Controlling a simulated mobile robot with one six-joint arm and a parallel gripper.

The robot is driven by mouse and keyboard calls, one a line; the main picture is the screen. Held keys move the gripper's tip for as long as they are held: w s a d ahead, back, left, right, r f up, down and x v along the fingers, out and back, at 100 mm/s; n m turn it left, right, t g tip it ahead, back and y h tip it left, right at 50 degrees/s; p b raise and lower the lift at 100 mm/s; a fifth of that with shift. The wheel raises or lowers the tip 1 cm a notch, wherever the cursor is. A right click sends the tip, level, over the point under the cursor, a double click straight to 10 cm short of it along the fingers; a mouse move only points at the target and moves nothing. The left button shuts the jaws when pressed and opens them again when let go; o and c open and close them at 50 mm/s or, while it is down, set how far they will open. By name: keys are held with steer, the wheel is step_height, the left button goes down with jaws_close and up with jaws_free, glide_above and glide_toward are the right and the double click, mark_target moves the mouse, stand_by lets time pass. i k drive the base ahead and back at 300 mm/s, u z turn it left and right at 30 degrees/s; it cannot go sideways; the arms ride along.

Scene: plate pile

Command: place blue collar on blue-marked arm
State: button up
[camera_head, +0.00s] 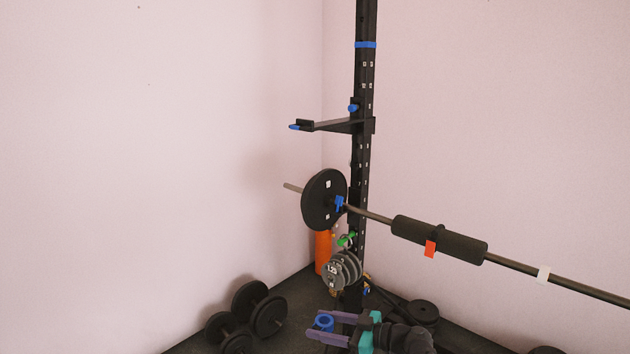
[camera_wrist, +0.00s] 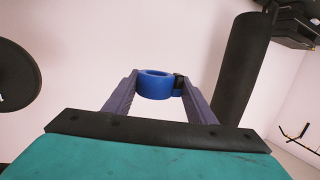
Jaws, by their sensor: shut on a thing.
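The blue collar (camera_wrist: 154,89) is a ring with a small black part on its right side. It sits between the purple fingertips of my gripper (camera_wrist: 159,90), which is shut on it. In the head view the collar (camera_head: 323,322) and my gripper (camera_head: 322,328) are low, near the bottom edge, below the rack. A black arm (camera_head: 335,126) with a blue tip (camera_head: 294,127) sticks out to the left from the upright post (camera_head: 364,85), well above my gripper. The post bears a blue band (camera_head: 365,44) above this arm. The blue-tipped arm looks empty.
A barbell (camera_head: 515,265) with a black plate (camera_head: 322,199), a blue clip (camera_head: 340,203) and a black pad (camera_head: 438,240) crosses between my gripper and the arm. Small grey plates (camera_head: 342,270) hang below it. Dumbbells (camera_head: 250,315) lie lower left. Space left of the arm is clear.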

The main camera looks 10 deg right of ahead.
mark_target(332, 121)
steer(key=u, duration=0.4)
steer(key=i, duration=1)
steer(key=u, duration=0.4)
